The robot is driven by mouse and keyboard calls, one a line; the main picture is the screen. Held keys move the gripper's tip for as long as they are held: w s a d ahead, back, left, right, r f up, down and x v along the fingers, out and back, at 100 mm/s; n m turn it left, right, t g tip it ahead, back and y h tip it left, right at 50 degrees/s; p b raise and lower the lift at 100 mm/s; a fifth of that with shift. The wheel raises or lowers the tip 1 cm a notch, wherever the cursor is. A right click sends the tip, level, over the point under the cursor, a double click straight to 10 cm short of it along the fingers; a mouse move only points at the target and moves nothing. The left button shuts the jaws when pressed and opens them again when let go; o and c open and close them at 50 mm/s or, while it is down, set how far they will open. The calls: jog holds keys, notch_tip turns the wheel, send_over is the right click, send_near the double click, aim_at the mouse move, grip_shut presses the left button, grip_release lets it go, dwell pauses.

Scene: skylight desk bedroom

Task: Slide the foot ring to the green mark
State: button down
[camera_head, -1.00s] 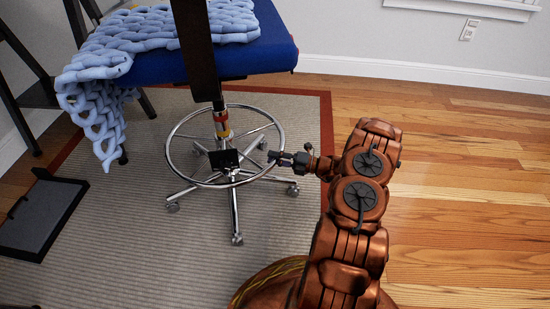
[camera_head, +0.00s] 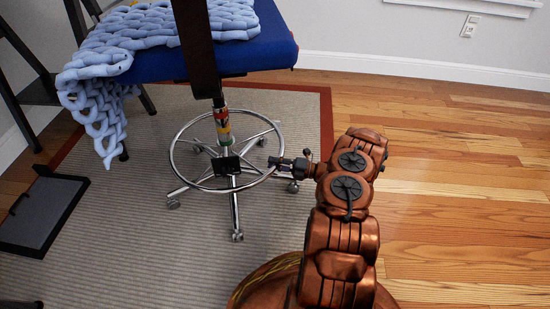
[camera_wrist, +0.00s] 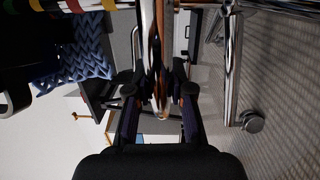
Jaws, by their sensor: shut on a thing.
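The chrome foot ring (camera_head: 177,136) circles the stool's column low down, above the wheeled base. A black block (camera_head: 227,165) sits at the column, at the ring's height. The column carries coloured bands (camera_head: 222,123); in the wrist view yellow, red and green bands show at the top left, the green mark (camera_wrist: 108,5) nearest the ring. My gripper (camera_head: 274,162) is at the ring's right side, shut on its bar. In the wrist view the bar (camera_wrist: 158,55) runs between my two fingers (camera_wrist: 158,85). The exact gap between ring and green mark cannot be told.
The blue stool seat (camera_head: 240,60) with a light-blue knitted throw (camera_head: 105,65) is above the ring. Chrome legs with casters (camera_head: 237,236) spread below it on the grey rug (camera_head: 150,260). A dark flat stand (camera_head: 40,215) lies left. Wooden floor (camera_head: 460,200) at right is clear.

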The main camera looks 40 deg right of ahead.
jog(key=shift+f, duration=0.7)
jog(key=c, duration=1)
grip_release()
jog(key=shift+f, duration=0.1)
jog(key=v, duration=1.2)
jog(key=shift+a, duration=0.15)
